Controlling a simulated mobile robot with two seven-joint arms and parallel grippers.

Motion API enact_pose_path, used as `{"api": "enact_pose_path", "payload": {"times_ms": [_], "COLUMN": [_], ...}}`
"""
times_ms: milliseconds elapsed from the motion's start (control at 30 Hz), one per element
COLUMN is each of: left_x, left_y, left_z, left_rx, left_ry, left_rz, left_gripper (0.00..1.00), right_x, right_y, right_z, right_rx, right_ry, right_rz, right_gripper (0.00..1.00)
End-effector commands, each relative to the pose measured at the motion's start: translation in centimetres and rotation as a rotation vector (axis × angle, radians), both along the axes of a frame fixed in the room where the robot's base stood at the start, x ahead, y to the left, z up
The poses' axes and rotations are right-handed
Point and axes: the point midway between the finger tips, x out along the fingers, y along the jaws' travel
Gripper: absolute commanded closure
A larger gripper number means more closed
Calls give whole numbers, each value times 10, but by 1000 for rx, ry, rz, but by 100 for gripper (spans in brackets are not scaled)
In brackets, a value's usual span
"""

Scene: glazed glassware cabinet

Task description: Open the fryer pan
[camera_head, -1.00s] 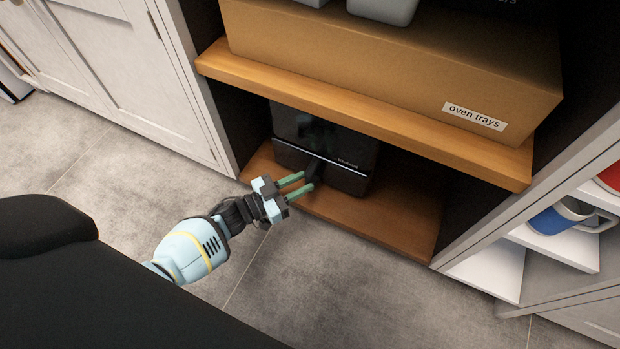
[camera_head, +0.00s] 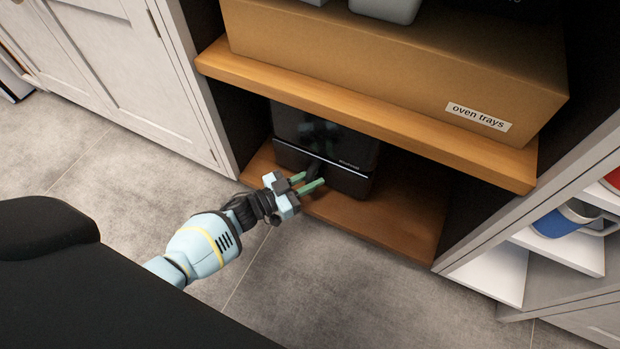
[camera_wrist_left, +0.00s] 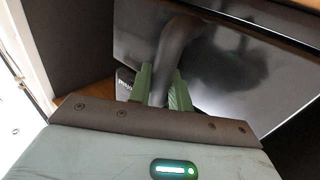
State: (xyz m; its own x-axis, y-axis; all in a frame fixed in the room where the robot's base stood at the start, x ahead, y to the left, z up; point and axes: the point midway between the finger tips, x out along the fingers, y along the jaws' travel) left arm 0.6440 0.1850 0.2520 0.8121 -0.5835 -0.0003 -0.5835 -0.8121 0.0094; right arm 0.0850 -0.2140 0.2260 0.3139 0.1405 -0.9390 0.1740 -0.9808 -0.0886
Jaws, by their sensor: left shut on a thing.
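The black fryer (camera_head: 335,140) stands on the lower wooden shelf, with a glossy upper front and a pan front (camera_head: 345,181) below a bright seam. No gap shows between pan and body. The dark pan handle (camera_head: 315,168) sticks out from the front; in the left wrist view the handle (camera_wrist_left: 178,50) runs down between the green fingers. My left gripper (camera_head: 313,179) is shut on the handle, and the gripper also shows in the left wrist view (camera_wrist_left: 162,82). The fingers hide part of the handle. My right gripper is not in view.
A cardboard box (camera_head: 400,75) labelled oven trays sits on the upper shelf (camera_head: 380,122), just above the fryer. The lower shelf (camera_head: 400,222) is bare to the right. A white cabinet door (camera_head: 115,70) stands left. Mugs (camera_head: 570,220) sit on the right. The floor in front is clear.

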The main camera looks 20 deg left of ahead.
Motion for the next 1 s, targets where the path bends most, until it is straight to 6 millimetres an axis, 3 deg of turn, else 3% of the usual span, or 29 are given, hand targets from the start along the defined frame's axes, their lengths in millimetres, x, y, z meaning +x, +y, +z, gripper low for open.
{"api": "enact_pose_path", "payload": {"times_ms": [167,367,700,1000], "left_x": [-6,-32,-119,-198], "left_y": [0,1,5,7], "left_z": [0,2,4,2], "left_rx": [0,0,0,-2], "left_ry": [0,1,3,1], "left_rz": [-1,-2,0,-1], "left_gripper": [100,100,100,100], "right_x": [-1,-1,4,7], "right_y": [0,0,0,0], "right_z": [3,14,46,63], "right_rx": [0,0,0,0], "right_ry": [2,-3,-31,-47], "right_rz": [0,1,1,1], "right_gripper": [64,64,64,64]}}
